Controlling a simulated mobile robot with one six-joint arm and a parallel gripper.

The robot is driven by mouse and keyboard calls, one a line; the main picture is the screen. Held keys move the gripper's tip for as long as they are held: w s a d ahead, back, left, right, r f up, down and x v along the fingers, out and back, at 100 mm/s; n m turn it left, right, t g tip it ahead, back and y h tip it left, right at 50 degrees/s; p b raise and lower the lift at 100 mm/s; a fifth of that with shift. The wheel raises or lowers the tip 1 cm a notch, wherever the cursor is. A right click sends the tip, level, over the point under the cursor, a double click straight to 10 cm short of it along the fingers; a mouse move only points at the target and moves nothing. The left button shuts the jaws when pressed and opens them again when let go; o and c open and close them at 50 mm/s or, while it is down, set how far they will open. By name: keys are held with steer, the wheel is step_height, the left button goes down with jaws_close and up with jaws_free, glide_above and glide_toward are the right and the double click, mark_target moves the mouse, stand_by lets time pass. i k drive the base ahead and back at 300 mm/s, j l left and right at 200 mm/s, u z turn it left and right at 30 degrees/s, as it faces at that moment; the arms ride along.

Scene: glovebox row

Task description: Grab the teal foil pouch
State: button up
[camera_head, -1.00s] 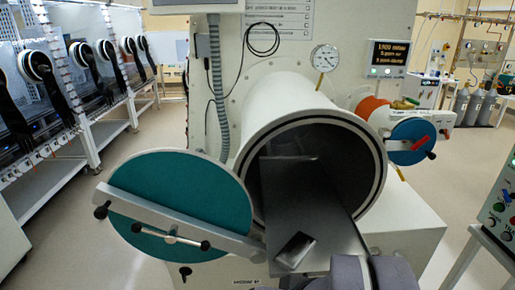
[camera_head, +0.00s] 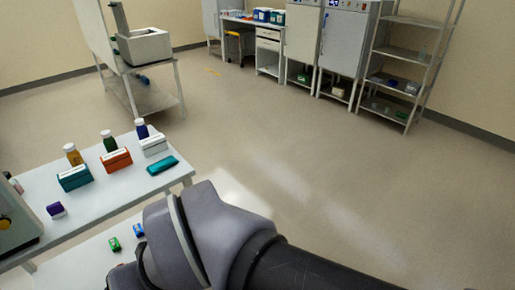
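A flat teal pouch (camera_head: 162,165) lies on the white table at the left, near the table's right edge. It looks closed and lies apart from the white box behind it. My arm (camera_head: 200,235) crosses the bottom of the view, in front of the table's near right side. My gripper is not visible, so its state and its distance from the pouch do not show.
The table (camera_head: 115,198) also holds a teal box (camera_head: 74,178), an orange box (camera_head: 116,161), a white box (camera_head: 154,145), a purple box (camera_head: 56,210) and several bottles. Small green packs (camera_head: 115,244) lie on a lower surface. Open floor (camera_head: 330,190) lies to the right.

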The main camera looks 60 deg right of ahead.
mark_target(156, 168)
steer(key=z, duration=0.8)
steer(key=i+u, duration=0.25)
steer(key=i, duration=1.45)
